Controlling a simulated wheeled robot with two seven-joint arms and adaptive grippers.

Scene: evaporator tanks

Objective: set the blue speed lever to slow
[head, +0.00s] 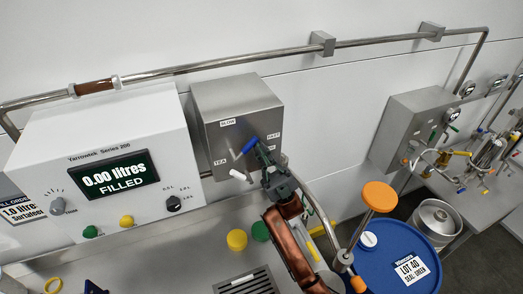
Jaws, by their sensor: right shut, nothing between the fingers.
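The blue speed lever (249,146) is on the front of the grey metal box (238,97) in the middle of the view. A label that seems to read SLOW (228,122) is above and left of it. A label that seems to read FAST (274,136) is to its right. My right gripper (261,150) is shut and empty, its fingertips at the right end of the blue lever. I cannot tell whether they touch. The gripper and arm hide part of the box front, and the lever's exact setting is unclear. My left gripper is not in view.
A white lever (237,175) sits just below the blue one. A white console (104,169) reading 0.00 litres FILLED stands left. Yellow (237,240) and green (260,231) caps are on the counter below. A blue drum (385,270) and an orange disc (380,196) are right.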

